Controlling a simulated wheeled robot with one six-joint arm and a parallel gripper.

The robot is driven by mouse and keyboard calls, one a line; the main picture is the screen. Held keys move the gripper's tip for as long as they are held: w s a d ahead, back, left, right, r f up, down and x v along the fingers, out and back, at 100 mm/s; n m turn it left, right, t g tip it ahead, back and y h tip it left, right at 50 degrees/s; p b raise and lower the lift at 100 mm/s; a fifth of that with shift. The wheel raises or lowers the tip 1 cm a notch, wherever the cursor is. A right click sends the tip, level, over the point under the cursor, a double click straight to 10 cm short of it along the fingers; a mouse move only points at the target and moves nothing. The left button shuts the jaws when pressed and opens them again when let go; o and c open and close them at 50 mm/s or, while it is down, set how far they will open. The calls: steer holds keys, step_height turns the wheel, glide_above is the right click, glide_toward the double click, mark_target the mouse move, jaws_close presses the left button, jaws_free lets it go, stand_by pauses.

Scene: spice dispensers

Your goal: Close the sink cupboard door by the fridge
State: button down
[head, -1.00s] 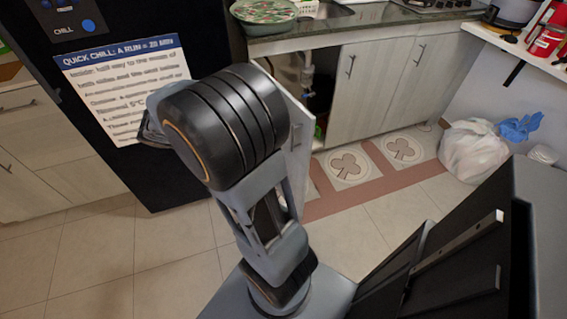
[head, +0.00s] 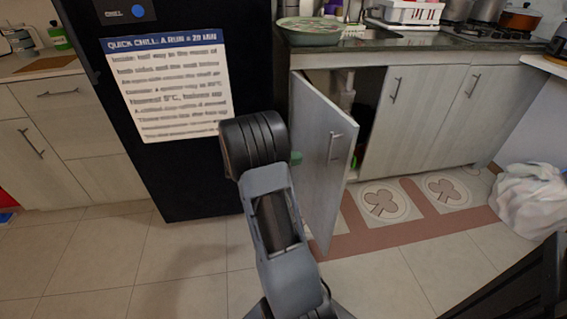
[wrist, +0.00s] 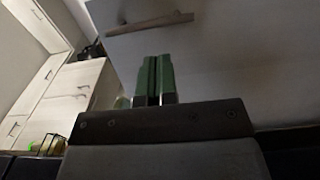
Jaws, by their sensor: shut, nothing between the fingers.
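The sink cupboard door (head: 322,150) by the fridge stands ajar, swung out from the cabinet beside the black fridge (head: 195,180). Its bar handle (head: 334,146) is on its outer face, and a dark opening (head: 369,112) shows to its right. In the head view my arm is left of the door and hides most of my gripper. In the wrist view my gripper (wrist: 154,80) has green fingers, shut and empty, in front of a pale panel (wrist: 235,60) with a bar handle (wrist: 150,22), which looks like this door. I cannot tell whether they touch.
Closed cupboard doors (head: 425,115) continue to the right under the counter. A patterned mat (head: 400,232) lies on the floor before them. A white bag (head: 530,200) is at the right. Tiled floor (head: 180,265) is clear in front of the fridge.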

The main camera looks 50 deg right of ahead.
steer(key=b+x, duration=0.1)
steer(key=x, duration=0.6)
steer(key=shift+s+d+b, duration=0.2)
steer(key=shift+d+b, duration=0.05)
steer(key=shift+b, duration=0.1)
